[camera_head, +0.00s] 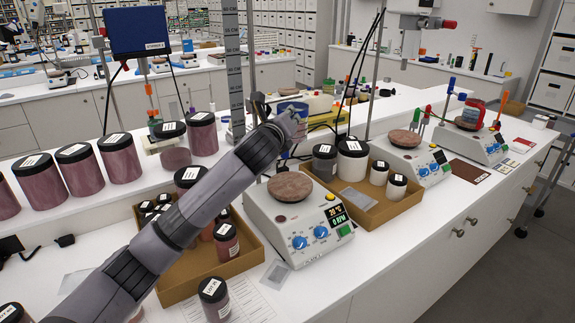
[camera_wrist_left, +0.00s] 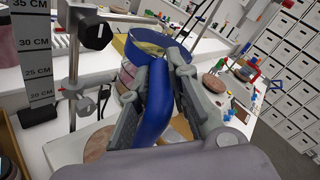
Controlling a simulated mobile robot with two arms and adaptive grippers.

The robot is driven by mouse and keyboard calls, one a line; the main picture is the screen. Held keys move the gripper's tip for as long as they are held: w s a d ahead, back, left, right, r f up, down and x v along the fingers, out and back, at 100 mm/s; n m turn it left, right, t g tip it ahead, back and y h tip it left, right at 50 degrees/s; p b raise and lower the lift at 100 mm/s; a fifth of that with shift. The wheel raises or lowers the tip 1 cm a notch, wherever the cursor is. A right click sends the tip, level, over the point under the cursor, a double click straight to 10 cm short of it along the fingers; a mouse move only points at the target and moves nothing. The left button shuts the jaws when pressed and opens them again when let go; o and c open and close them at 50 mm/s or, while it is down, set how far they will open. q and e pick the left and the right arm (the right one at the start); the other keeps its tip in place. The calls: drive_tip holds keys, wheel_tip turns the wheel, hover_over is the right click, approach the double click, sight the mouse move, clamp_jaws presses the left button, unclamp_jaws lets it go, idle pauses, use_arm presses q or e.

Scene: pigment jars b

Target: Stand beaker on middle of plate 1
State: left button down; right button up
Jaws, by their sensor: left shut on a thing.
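My left gripper (camera_head: 299,117) is shut on the blue handle of a beaker (camera_wrist_left: 158,95) with a round blue rim, held in the air. In the head view the arm and gripper hide most of the beaker (camera_head: 291,107). In the wrist view the fingers (camera_wrist_left: 153,100) lie either side of the handle. The nearest hot plate (camera_head: 300,222) has a bare brown round top and a lit display; its small label is too small to read surely. The beaker is beyond and above it. The hot plate's top also shows in the wrist view (camera_wrist_left: 98,145). My right gripper is not in view.
A cardboard tray (camera_head: 385,210) with jars stands right of the nearest hot plate. A second hot plate (camera_head: 412,158) is bare; a third (camera_head: 480,143) bears a red vessel (camera_head: 472,112). A jar-filled tray (camera_head: 185,287) is at left. A ruled post (camera_head: 233,75) stands near the gripper.

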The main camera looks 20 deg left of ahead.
use_arm(q)
wheel_tip(320, 180, down, 12)
drive_tip(key=shift+s+d+r+p, duration=0.1)
drive_tip(key=shift+r+p, duration=0.05)
drive_tip(key=shift+p, duration=0.2)
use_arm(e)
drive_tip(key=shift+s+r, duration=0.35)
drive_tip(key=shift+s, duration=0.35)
use_arm(q)
drive_tip(key=shift+f, duration=0.25)
drive_tip(key=c, duration=1.5)
unclamp_jaws()
drive_tip(key=shift+f, duration=0.1)
